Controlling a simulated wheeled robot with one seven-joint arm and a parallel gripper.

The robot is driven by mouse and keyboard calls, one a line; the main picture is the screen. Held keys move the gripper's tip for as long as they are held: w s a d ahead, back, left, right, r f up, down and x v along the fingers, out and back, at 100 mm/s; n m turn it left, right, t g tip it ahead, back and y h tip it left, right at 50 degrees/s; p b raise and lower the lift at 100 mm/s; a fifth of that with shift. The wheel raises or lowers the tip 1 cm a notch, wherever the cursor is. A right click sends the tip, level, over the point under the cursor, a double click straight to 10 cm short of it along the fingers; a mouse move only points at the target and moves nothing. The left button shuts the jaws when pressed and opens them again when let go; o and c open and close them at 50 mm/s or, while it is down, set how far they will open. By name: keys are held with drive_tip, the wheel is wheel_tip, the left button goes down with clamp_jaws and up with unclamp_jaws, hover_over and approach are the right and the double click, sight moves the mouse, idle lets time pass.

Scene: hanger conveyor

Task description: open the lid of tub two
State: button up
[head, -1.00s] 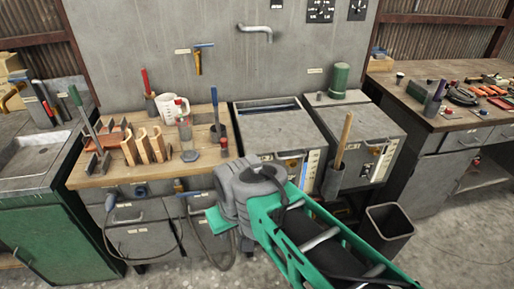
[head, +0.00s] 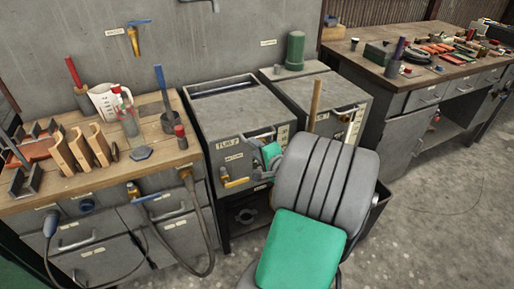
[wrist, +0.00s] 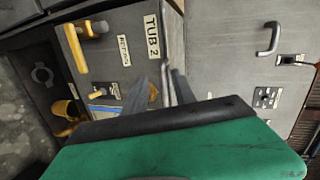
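Tub two (head: 229,160) is the left grey box of a pair, with a "TUB 2" label on its front, also seen in the wrist view (wrist: 152,35). Its flat grey lid (head: 245,110) lies level on top, with a dark slot along the back. My gripper (head: 268,155) is at the upper right of the tub's front, near the lid's front edge. In the wrist view my two grey fingers (wrist: 161,82) point at the front beside the label, with a gap between them, so it looks open. The lid's handle is largely hidden by the gripper; contact cannot be told.
A second tub (head: 320,95) stands right of tub two, with a wooden-handled tool (head: 315,98) in front. A yellow valve handle (head: 235,183) sticks out from tub two's front. A wooden bench (head: 90,170) with bottles and tools is at left. Open floor lies at right.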

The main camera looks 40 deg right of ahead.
sight(257, 138)
drive_tip(key=w+d, duration=0.1)
drive_tip(key=w, duration=0.1)
drive_tip(key=w+d+f+m+h, duration=0.1)
drive_tip(key=d, duration=0.1)
drive_tip(key=w+d+m, duration=0.1)
drive_tip(key=w+d, duration=0.1)
drive_tip(key=shift+w+d+f, duration=0.1)
drive_tip(key=shift+w+f, duration=0.15)
drive_tip(key=shift+w, duration=0.1)
drive_tip(key=shift+c, duration=0.3)
clamp_jaws()
idle(0.9)
